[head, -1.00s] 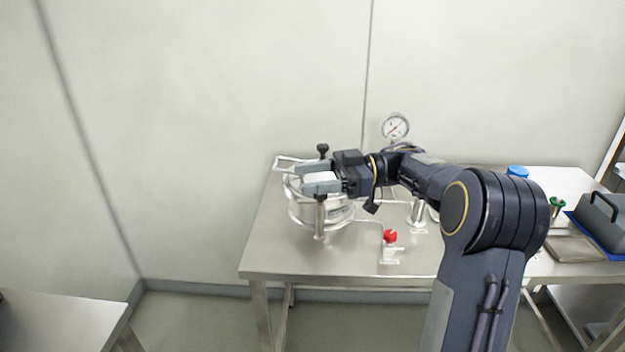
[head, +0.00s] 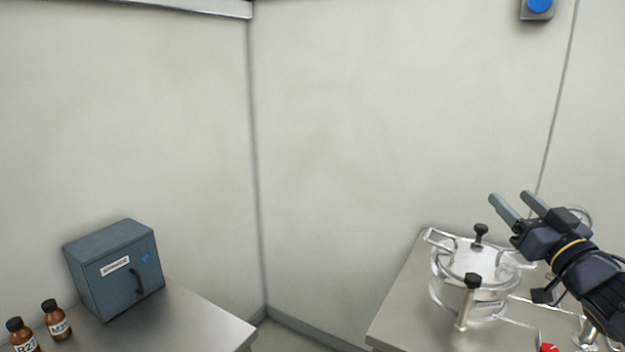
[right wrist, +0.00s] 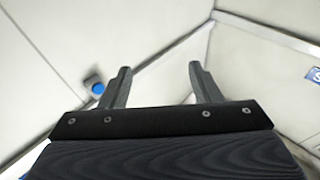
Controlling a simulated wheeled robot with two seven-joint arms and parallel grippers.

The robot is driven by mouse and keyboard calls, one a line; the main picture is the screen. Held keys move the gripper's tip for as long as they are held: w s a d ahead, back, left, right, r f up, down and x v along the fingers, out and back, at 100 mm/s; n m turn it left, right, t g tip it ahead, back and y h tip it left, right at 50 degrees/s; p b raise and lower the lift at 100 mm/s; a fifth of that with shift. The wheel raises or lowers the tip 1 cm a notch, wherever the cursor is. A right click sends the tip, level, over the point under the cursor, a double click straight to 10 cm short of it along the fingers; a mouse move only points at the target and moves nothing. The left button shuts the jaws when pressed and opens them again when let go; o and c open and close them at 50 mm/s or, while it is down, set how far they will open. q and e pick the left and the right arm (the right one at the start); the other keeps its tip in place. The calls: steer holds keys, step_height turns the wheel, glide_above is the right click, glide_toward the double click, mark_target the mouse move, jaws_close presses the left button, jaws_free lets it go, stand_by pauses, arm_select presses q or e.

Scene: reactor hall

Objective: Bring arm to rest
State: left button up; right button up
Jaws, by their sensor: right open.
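My right gripper (head: 517,204) is at the right of the head view, raised above and to the right of a round metal vessel (head: 470,262) with black knobs. Its two grey fingers point up and to the left, apart from each other. In the right wrist view the gripper (right wrist: 157,84) is open with nothing between its fingers; walls show beyond it. My right arm comes in from the lower right edge. My left gripper is in neither view.
The vessel stands on a steel table (head: 400,310) at right, with a red knob (head: 548,348) at the lower edge. At left, another table (head: 205,318) holds a grey cabinet (head: 115,270) and two brown bottles (head: 57,322). A gap separates the tables.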

steer(key=s+a+f+m+g+h, duration=0.25)
steer(key=s+f+g, duration=0.25)
steer(key=s+f, duration=0.4)
steer(key=s+a+f+m+g+h, duration=0.1)
steer(key=s+a+f+m+g, duration=0.3)
steer(key=s+f, duration=0.55)
steer(key=s+a+f+n+g+y, duration=0.3)
steer(key=s+a+f+g, duration=0.3)
steer(key=s+a+f, duration=0.3)
steer(key=shift+s, duration=0.4)
steer(key=shift+r, duration=0.1)
